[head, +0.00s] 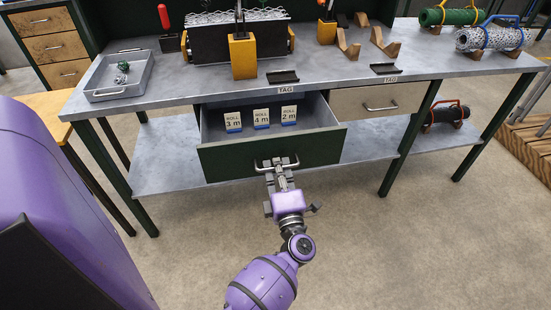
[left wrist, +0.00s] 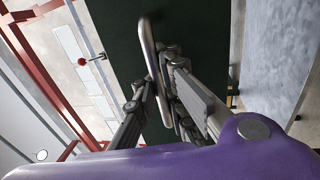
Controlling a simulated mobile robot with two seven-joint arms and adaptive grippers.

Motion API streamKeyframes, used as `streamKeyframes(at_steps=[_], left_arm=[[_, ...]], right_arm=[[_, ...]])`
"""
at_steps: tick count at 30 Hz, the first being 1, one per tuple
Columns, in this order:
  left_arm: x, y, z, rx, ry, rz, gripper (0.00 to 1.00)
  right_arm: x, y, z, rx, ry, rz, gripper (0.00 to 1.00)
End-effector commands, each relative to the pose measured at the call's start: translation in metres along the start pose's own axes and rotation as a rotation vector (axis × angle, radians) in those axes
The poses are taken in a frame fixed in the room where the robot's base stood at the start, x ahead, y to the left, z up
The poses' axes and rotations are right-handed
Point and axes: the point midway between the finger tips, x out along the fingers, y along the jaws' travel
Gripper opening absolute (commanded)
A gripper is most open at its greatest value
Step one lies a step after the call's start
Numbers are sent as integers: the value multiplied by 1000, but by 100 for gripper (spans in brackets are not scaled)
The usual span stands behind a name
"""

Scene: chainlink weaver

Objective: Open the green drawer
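The green drawer (head: 272,153) under the workbench stands pulled out, its grey inside showing. Three cards, ROLL 3 m (head: 231,120), ROLL 4 m (head: 261,119) and ROLL 2 m (head: 288,115), stand in it. My left gripper (head: 277,166) is at the metal handle on the drawer's front. In the left wrist view, my left gripper's fingers (left wrist: 158,92) lie on both sides of the handle bar (left wrist: 150,50), close against it, with the dark green front (left wrist: 125,35) behind. My right gripper is not in view.
A second, wooden-fronted drawer (head: 378,102) beside it is closed. The bench top (head: 215,88) carries a grey tray (head: 118,77), a weaving fixture (head: 265,40), wooden cradles and mesh rolls (head: 490,38). The lower shelf (head: 165,160) runs behind the drawer. The floor in front is clear.

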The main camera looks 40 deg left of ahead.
Motion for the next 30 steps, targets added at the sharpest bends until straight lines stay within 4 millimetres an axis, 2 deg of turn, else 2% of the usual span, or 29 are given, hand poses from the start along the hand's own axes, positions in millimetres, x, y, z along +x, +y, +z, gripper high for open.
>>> streamKeyframes(at_steps=[6,13,19,30], left_arm=[[-42,7,0,1,0,-5,0],[-72,12,0,0,-1,-5,0],[-84,14,0,0,0,-5,0],[-86,12,0,1,-1,-7,0]], right_arm=[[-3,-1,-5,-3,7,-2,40],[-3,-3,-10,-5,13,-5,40],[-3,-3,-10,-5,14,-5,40],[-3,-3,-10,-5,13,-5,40]])
